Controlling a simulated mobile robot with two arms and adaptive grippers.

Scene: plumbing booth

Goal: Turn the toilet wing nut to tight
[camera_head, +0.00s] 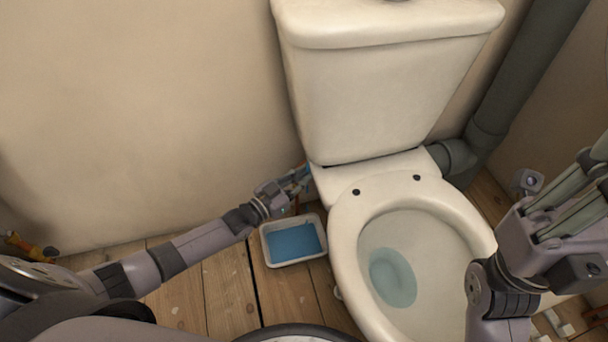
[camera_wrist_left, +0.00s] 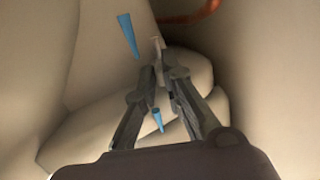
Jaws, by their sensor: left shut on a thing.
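The white toilet has a tank (camera_head: 385,95) against the wall and an open bowl (camera_head: 425,250) below it. My left gripper (camera_head: 300,178) reaches in from the left, under the tank's lower left corner. In the left wrist view its fingers (camera_wrist_left: 160,72) converge beneath the tank, shut on the wing nut. Only a small pale piece (camera_wrist_left: 158,43) shows at the fingertips, so the nut's turn angle cannot be told. Blue water streaks (camera_wrist_left: 128,36) hang near the fingers. My right gripper (camera_head: 585,180) is at the right edge, away from the tank; its fingertips are unclear.
A white tray (camera_head: 264,246) with blue water stands on the plank floor below my left gripper. A grey-green waste pipe (camera_head: 515,85) rises behind the toilet at right. A copper-coloured pipe (camera_wrist_left: 195,14) curves behind in the left wrist view. The floor left of the tray is partly clear.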

